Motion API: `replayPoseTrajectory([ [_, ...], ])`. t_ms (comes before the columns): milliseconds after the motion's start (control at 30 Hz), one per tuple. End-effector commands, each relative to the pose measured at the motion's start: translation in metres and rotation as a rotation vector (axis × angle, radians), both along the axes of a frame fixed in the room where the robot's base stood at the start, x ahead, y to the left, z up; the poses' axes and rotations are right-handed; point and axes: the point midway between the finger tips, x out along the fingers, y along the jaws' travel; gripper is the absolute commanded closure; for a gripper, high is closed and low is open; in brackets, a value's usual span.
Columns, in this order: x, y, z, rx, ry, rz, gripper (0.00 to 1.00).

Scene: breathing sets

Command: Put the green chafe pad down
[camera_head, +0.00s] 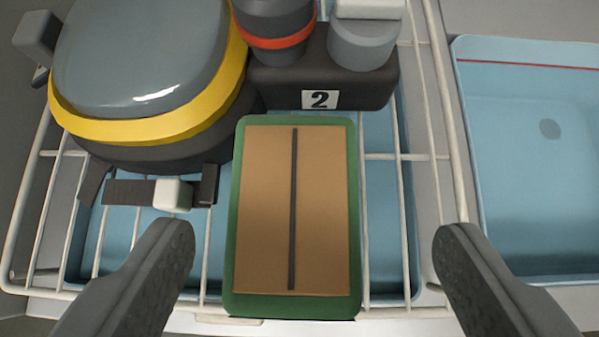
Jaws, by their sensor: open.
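The green chafe pad (230,255) is a rounded rectangle with a tan face and a dark line down its middle. It lies lengthwise on the white wire rack (405,157), in front of the block marked 2. My gripper (310,245) is open, with one dark finger on each side of the pad. Both fingers are well apart from it. Nothing is held.
A grey mask with a yellow rim (140,60) lies at the upper left, close to the pad's left edge. A dark block labelled 2 (340,92) with cylindrical fittings stands just behind the pad. A light blue tray (530,160) at the right looks empty.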

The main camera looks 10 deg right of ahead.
Motion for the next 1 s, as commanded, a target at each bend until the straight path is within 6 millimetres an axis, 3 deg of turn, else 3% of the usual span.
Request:
replayPoseTrajectory([
  [367, 0.016, -0.002, -0.017, 0.000, 0.001, 0.000, 0.25],
  [700, 0.044, -0.004, -0.048, 0.000, 0.001, 0.000, 0.25],
  [967, 0.046, -0.005, -0.050, 0.000, -0.001, 0.000, 0.25],
  [1000, 0.046, -0.005, -0.050, 0.000, -0.001, 0.000, 0.32],
])
